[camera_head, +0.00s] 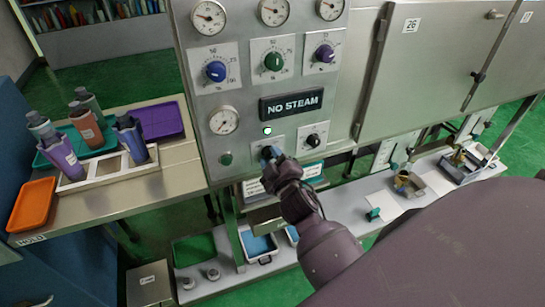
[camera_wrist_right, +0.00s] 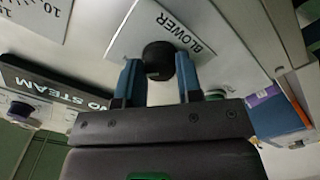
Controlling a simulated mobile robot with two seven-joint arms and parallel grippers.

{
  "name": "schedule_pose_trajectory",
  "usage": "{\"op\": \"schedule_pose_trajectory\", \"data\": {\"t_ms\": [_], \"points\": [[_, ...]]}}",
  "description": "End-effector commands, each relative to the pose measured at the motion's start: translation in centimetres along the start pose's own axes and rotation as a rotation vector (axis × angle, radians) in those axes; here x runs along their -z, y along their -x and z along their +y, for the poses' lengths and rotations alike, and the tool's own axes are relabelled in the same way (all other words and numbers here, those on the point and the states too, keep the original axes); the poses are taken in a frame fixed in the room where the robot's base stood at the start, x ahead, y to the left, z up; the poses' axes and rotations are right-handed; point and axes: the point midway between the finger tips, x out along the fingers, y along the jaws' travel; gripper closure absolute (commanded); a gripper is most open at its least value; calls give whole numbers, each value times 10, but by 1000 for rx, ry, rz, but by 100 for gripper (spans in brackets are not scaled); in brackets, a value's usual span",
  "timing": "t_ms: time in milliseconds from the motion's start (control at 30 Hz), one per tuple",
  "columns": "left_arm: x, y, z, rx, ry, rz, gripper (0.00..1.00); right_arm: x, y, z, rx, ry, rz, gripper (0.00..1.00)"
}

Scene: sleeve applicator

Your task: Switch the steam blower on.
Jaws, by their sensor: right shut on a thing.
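The steam blower's black knob (camera_wrist_right: 158,60) sits on a white plate marked BLOWER (camera_wrist_right: 150,28) in the right wrist view. My right gripper (camera_wrist_right: 157,82) has its two blue fingers on either side of this knob and is shut on it. In the head view my right gripper (camera_head: 270,154) is at the lower part of the steel control panel (camera_head: 240,90) and hides most of that knob. Which way the knob is turned cannot be told. My left gripper is not in view.
A lit green lamp (camera_head: 267,130) and a NO STEAM sign (camera_head: 291,104) are just above my right gripper. Another black knob (camera_head: 313,140) is close to its right. Dials and coloured knobs fill the panel above. A steel table (camera_head: 110,200) with trays and bottles stands at left.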

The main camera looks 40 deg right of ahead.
Motion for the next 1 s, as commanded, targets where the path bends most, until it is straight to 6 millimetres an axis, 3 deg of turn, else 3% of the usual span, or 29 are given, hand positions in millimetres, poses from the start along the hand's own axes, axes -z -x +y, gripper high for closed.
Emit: {"op": "schedule_pose_trajectory", "data": {"t_ms": [733,767,900,1000], "points": [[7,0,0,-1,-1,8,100,1,0,-1,1,-89,1,90],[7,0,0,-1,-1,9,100,1,0,-1,1,-89,1,64],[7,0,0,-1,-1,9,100,0,0,0,1,-88,1,42],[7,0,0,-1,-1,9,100,0,0,0,1,-87,1,41]]}}
